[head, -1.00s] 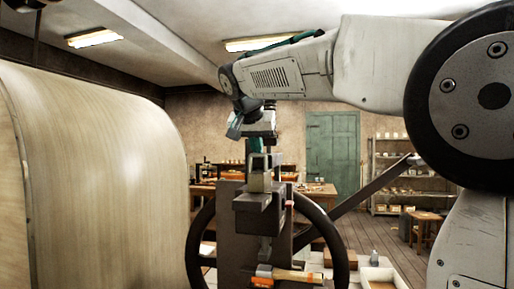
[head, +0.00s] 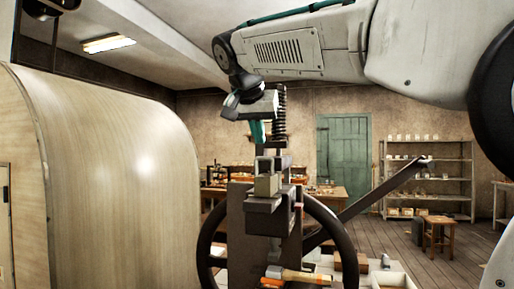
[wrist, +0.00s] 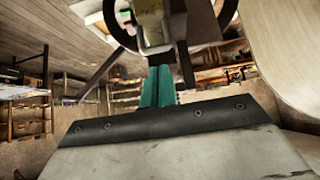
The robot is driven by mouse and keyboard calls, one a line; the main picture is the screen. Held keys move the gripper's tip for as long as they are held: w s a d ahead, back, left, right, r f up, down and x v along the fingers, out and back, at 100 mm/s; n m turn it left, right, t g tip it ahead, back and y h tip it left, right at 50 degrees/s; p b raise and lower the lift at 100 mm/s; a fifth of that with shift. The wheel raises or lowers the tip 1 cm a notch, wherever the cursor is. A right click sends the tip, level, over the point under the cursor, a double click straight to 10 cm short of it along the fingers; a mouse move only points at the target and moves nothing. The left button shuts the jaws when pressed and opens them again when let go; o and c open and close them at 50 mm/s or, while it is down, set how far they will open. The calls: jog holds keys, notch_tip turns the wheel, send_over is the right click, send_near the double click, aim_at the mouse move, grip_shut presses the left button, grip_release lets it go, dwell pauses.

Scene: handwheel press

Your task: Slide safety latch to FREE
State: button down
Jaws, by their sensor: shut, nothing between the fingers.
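The handwheel press stands in the middle of the head view, with a dark frame (head: 240,225), a large dark handwheel (head: 335,225) and a pale block (head: 267,184) at its head. I cannot pick out the safety latch or any FREE marking for certain. My gripper (head: 258,140) hangs above the pale block, left of the vertical screw (head: 281,115), with a gap between its tips and the press. Its green fingers are together and empty. In the wrist view the fingers (wrist: 158,85) point toward the press, which is partly cut off at the top.
A large, pale rounded casing (head: 120,170) fills the left. A dark diagonal bar (head: 375,200) extends right from the press. An orange-and-wood handled item (head: 300,276) and an open tray (head: 392,280) sit low in front. Shelves (head: 430,180) and a green door (head: 343,155) are behind.

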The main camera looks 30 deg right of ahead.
jog(key=v, duration=0.4)
jog(key=shift+d+r, duration=0.15)
jog(key=shift+r, duration=0.1)
